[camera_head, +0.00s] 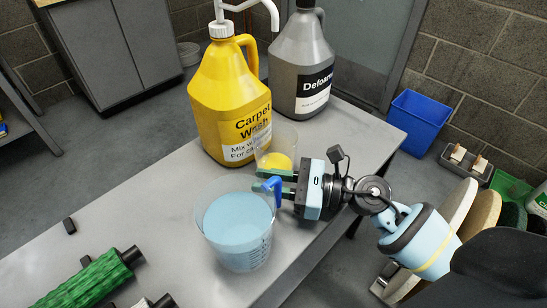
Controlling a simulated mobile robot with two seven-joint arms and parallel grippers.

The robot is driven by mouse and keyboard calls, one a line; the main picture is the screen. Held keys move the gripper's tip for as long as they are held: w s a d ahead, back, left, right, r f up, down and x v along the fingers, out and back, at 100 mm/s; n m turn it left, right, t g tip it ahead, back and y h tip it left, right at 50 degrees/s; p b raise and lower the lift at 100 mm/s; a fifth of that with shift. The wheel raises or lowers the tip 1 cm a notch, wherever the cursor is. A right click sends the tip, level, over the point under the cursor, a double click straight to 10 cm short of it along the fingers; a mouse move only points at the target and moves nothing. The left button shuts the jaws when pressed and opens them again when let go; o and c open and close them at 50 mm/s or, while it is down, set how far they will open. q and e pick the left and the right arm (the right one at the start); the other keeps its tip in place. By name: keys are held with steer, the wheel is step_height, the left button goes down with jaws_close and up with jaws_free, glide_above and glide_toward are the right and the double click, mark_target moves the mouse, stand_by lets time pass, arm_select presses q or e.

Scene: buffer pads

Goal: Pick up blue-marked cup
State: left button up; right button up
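The blue-marked cup (240,252) is a clear measuring cup with pale blue liquid and a blue handle (272,187) at its right rim. It stands upright on the grey table. My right gripper (272,181) comes in from the right with two green fingers at the handle. The fingers are apart, with a gap between them; the handle overlaps the lower finger, and contact is hard to tell. A second clear cup (276,143) with yellow liquid stands just behind, partly hidden by the gripper. My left gripper is not in view.
A yellow Carpet Wash jug (222,95) and a grey Defoamer jug (302,62) stand behind the cups on the table (150,210). A green roll (88,283) lies at the front left. A blue bin (421,118) is on the floor at right. The table left of the cups is mostly clear.

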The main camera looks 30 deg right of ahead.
steer(key=shift+c, duration=0.3)
jaws_close()
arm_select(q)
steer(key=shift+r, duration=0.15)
arm_select(e)
steer(key=shift+r, duration=0.2)
